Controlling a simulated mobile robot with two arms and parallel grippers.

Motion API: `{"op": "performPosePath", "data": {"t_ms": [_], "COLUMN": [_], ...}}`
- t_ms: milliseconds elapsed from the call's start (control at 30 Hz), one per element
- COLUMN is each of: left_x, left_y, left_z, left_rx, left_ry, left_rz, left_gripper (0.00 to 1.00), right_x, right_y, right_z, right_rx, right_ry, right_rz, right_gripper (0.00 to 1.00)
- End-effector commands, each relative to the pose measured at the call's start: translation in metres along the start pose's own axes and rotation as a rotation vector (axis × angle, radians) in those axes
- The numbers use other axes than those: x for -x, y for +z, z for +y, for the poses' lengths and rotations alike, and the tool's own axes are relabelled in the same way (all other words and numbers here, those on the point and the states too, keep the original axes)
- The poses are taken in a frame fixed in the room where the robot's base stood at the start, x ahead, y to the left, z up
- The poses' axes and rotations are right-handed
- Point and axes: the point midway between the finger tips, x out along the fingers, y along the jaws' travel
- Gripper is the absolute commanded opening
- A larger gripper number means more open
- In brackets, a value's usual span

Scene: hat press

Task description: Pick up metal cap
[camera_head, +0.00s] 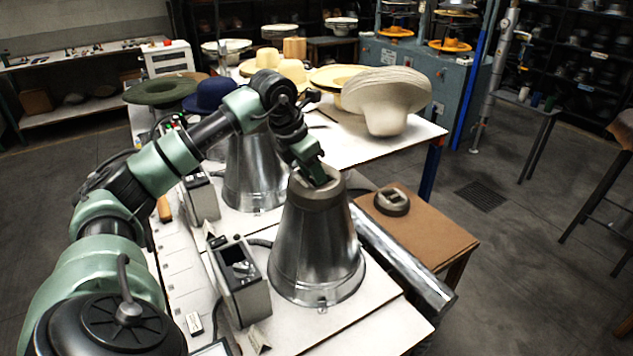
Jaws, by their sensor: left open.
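A grey-brown metal cap (307,194) sits on top of the near shiny metal cone (316,245). My left gripper (319,178) reaches down to the top of this cap, with its jaws open; its fingertips partly cover the cap's middle, and I cannot tell whether they touch it. A similar dark round cap with a raised grip (391,202) lies on a brown board to the right of the cone. My right gripper is not in view.
A second metal cone (252,175) stands behind my left arm. A grey control box (239,278) is left of the near cone. A metal tube (405,262) runs along the right side. Hats, including a large cream one (386,98), stand on the white table behind.

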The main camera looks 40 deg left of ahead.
Motion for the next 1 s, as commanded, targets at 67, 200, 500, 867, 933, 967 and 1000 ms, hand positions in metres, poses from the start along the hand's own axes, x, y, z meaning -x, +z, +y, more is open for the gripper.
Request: {"op": "performPosePath", "data": {"t_ms": [67,200,500,867,933,967,1000], "left_x": [-0.0003,-0.0001,0.0003,0.0007,0.0007,0.0007,0.0008], "left_y": [0.0000,0.0000,0.0000,0.0001,0.0001,0.0001,0.0002], "left_z": [0.0001,0.0000,0.0000,0.0002,0.0002,0.0003,0.0003], "left_rx": [0.000,0.000,0.001,0.001,0.001,0.001,0.001], "left_ry": [0.000,0.000,0.000,0.000,0.000,0.000,0.000], "left_rz": [0.000,0.000,0.000,-0.001,-0.001,-0.001,-0.001], "left_gripper": [0.42,0.25,0.00,0.00,0.00,0.00,0.00], "right_x": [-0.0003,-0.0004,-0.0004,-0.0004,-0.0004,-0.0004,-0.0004], "right_y": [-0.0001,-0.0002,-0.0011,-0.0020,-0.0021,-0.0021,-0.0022], "right_z": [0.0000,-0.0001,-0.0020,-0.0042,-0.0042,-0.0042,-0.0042], "right_rx": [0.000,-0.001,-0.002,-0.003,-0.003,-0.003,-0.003], "right_ry": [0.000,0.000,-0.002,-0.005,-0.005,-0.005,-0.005], "right_rz": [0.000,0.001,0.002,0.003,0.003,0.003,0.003], "right_gripper": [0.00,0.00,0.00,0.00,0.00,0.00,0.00]}}
